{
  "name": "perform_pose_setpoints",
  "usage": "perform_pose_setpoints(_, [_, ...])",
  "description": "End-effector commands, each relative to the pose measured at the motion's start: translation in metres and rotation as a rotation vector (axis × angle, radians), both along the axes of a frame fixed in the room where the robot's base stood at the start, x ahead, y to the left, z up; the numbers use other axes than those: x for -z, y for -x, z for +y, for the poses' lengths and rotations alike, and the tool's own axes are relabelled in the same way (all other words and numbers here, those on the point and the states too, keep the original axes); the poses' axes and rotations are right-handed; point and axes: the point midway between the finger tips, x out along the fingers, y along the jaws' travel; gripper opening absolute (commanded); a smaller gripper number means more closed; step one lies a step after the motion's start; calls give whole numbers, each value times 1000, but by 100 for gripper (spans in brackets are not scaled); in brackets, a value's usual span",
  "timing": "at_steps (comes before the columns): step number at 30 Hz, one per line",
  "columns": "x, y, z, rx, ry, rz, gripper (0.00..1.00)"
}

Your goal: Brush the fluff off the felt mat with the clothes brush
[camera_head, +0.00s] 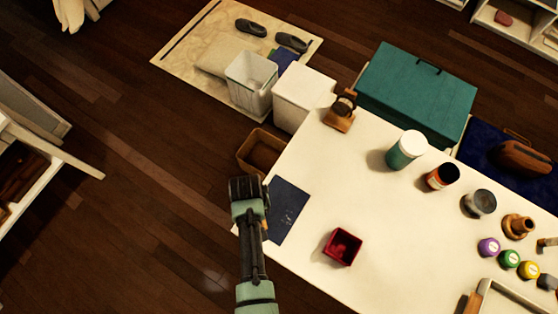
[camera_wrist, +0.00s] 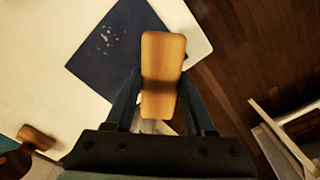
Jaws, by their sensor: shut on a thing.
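The felt mat (camera_head: 290,205) is a dark blue sheet lying at the left edge of the white table. It also shows in the wrist view (camera_wrist: 95,70). Pale specks of fluff (camera_wrist: 108,38) lie on it, grouped toward its upper left part in the wrist view. My gripper (camera_head: 248,190) is at the mat's left side, by the table edge. In the wrist view my gripper (camera_wrist: 160,95) is shut on the clothes brush (camera_wrist: 163,58), a light wooden block. The brush's underside is hidden, and I cannot tell whether it touches the mat.
A small red box (camera_head: 342,247) stands right of the mat. A wooden stand (camera_head: 340,112), a green-and-white jar (camera_head: 405,150) and other jars stand farther along the table (camera_head: 330,180). A brown bin (camera_head: 262,152) is on the floor beyond the edge. Bare tabletop surrounds the red box.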

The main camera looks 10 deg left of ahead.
Motion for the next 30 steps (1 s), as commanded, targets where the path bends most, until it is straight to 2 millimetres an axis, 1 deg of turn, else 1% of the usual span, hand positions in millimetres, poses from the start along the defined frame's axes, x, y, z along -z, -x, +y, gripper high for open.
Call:
perform_pose_setpoints(1, [-10,-1,0,0,0,-1,10])
perform_pose_setpoints(6, [-25,-4,1,1,-1,-2,10])
perform_pose_setpoints(10, [-32,-6,1,2,-1,-2,10])
perform_pose_setpoints(30, [-32,-6,1,1,0,-1,10])
